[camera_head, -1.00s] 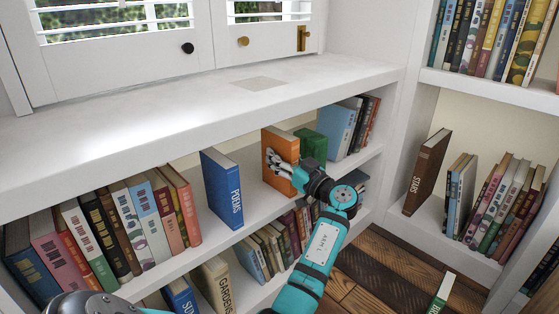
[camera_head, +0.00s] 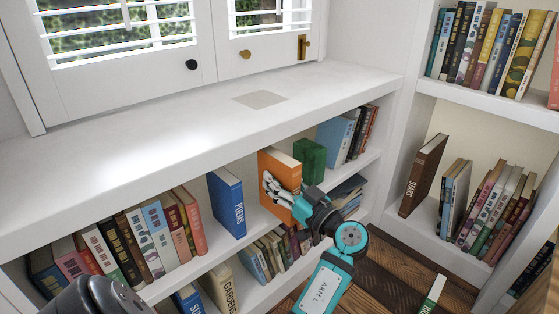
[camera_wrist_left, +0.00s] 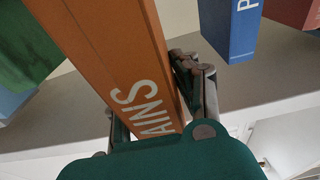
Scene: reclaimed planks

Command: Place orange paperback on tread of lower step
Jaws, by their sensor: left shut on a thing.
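The orange paperback (camera_head: 283,169) stands upright at the front of the upper shelf under the white counter, between the blue POEMS book (camera_head: 227,204) and a green book (camera_head: 309,158). My left gripper (camera_head: 277,192) is shut on the orange paperback from the front, its fingers on either side near the spine. In the left wrist view the orange paperback (camera_wrist_left: 110,55) fills the space between the fingers, with "AINS" readable on its spine. Whether its base touches the shelf cannot be told. My right gripper is not in view. No step or tread can be made out.
The white counter (camera_head: 150,142) overhangs the shelf. Rows of books (camera_head: 130,243) stand left of POEMS. A lower shelf holds GARDENS (camera_head: 221,290). A green book (camera_head: 433,295) shows near the dark plank floor.

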